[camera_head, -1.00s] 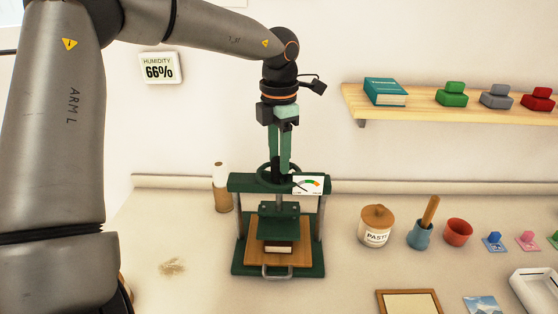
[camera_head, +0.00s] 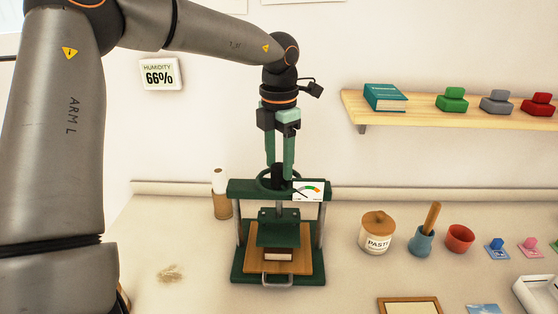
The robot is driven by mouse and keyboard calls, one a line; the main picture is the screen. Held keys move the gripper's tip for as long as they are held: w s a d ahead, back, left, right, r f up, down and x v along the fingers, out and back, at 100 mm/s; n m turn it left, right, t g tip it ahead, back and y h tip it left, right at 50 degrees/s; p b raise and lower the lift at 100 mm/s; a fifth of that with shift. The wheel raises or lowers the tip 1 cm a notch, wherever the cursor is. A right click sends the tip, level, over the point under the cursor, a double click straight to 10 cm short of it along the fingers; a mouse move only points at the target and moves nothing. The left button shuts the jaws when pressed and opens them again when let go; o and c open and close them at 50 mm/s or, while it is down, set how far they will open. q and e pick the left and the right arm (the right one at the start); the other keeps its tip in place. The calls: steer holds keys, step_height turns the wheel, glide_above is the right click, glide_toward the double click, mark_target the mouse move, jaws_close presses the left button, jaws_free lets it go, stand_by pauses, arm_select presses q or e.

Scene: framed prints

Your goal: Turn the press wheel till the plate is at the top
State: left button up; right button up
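The green press (camera_head: 236,188) stands on the counter. Its wheel (camera_head: 262,182) lies on top, partly hidden by the frame and gauge, with a dark upright handle (camera_head: 277,178). The green plate (camera_head: 278,234) hangs on the spindle, below the crossbar and close above a small block (camera_head: 278,254) on the wooden board. My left gripper (camera_head: 280,168) points down at the handle. Its green fingers are apart, one on each side of the handle's top, with a visible gap; contact is hard to judge. My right gripper is not in view.
A gauge (camera_head: 309,191) sits on the press's right front. A cardboard roll (camera_head: 221,198) stands behind left. A paste jar (camera_head: 377,233), a blue cup (camera_head: 421,242) and a red cup (camera_head: 459,238) stand to the right. A shelf (camera_head: 440,112) hangs above. The counter left of the press is mostly clear.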

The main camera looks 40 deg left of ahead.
arm_select(q)
steer(key=shift+o, duration=0.9)
steer(key=shift+f, duration=0.1)
steer(key=shift+s+d, duration=0.1)
